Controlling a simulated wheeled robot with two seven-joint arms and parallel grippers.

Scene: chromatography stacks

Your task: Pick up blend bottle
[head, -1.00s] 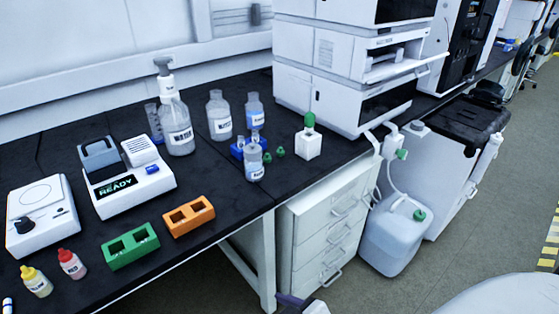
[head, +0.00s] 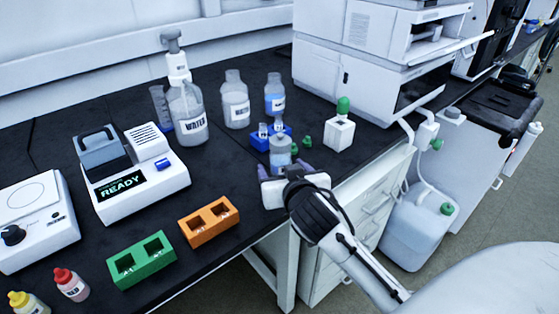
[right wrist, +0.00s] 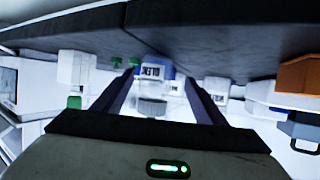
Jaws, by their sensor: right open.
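The blend bottle (head: 280,150) is a small clear bottle standing near the front edge of the black bench, in front of a blue vial rack. In the right wrist view it appears upside down, and part of its label (right wrist: 153,71) can be read. My right gripper (head: 282,170) is open at the bottle, with one dark finger on each side of it. In the right wrist view the bottle shows between the two fingers; contact cannot be told. The gripper hides the bottle's lower part in the head view. My left gripper is not in view.
The blue rack (head: 260,138) with small vials is close behind the bottle. Green caps (head: 307,141) and a white block with a green top (head: 340,132) stand to the right. An orange block (head: 208,222) is at the front left. Larger bottles, including water (head: 187,115), stand behind.

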